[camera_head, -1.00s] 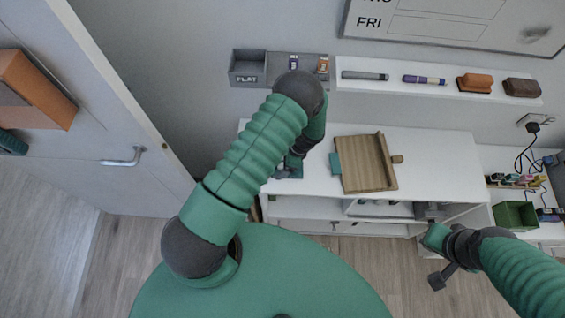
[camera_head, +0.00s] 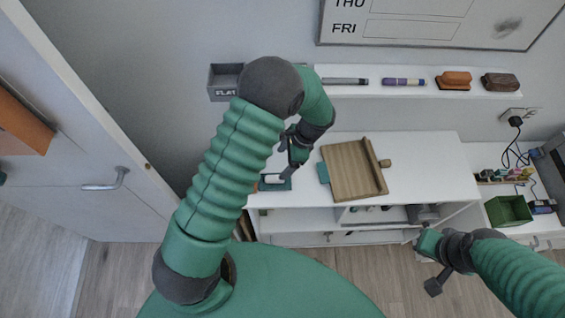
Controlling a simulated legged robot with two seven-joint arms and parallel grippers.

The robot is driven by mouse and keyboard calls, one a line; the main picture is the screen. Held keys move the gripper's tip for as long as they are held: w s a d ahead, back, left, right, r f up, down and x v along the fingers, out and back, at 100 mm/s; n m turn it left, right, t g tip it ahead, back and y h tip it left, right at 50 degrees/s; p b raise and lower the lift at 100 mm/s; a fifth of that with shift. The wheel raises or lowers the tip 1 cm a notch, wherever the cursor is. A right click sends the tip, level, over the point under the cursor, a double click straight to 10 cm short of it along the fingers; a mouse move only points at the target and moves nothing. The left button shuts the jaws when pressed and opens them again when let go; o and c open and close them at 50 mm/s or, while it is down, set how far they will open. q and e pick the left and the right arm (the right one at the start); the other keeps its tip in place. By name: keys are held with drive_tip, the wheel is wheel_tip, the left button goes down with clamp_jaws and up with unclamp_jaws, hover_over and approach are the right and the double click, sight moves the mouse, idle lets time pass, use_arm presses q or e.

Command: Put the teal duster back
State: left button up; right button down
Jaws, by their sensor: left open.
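A flat teal piece (camera_head: 279,185), which may be the teal duster, lies at the left end of the white desktop (camera_head: 425,165), with a pale shape over it. A second teal piece (camera_head: 323,173) shows at the left edge of a wooden tray (camera_head: 352,172), partly hidden by it; I cannot tell which is the duster. My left gripper (camera_head: 284,172) is open, pointing down just above the first teal piece; its fingers are small and partly hidden. My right gripper (camera_head: 428,262) is by the desk's front right; its jaws are unclear.
The wall ledge (camera_head: 440,83) holds a grey marker (camera_head: 345,81), a purple marker (camera_head: 403,82), an orange duster (camera_head: 453,80) and a brown duster (camera_head: 500,82). A grey box marked FLAT (camera_head: 224,92) is left of it. A green bin (camera_head: 508,211) stands at right.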

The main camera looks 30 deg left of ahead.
use_arm(q)
drive_tip(key=s+d+r+n+t+h, duration=0.2)
drive_tip(key=s+r+n+t, duration=0.1)
drive_tip(key=s+r+n, duration=0.35)
drive_tip(key=s+d+r+n+t+h, duration=0.2)
drive_tip(key=s+d+r+n, duration=0.1)
drive_tip(key=s+r+n, duration=0.3)
drive_tip(key=shift+m, duration=0.55)
drive_tip(key=b+x, duration=0.5)
drive_tip(key=b, duration=0.1)
drive_tip(key=shift+w+d+f, duration=0.15)
drive_tip(key=shift+w+f, duration=0.05)
use_arm(e)
wheel_tip(320, 180, down, 6)
drive_tip(key=d, duration=0.1)
drive_tip(key=shift+f, duration=0.15)
use_arm(q)
drive_tip(key=shift+w+a, duration=0.1)
drive_tip(key=shift+a, duration=0.2)
use_arm(e)
drive_tip(key=shift+a, duration=0.25)
use_arm(q)
drive_tip(key=shift+d, duration=0.15)
use_arm(e)
drive_tip(key=shift+d, duration=0.15)
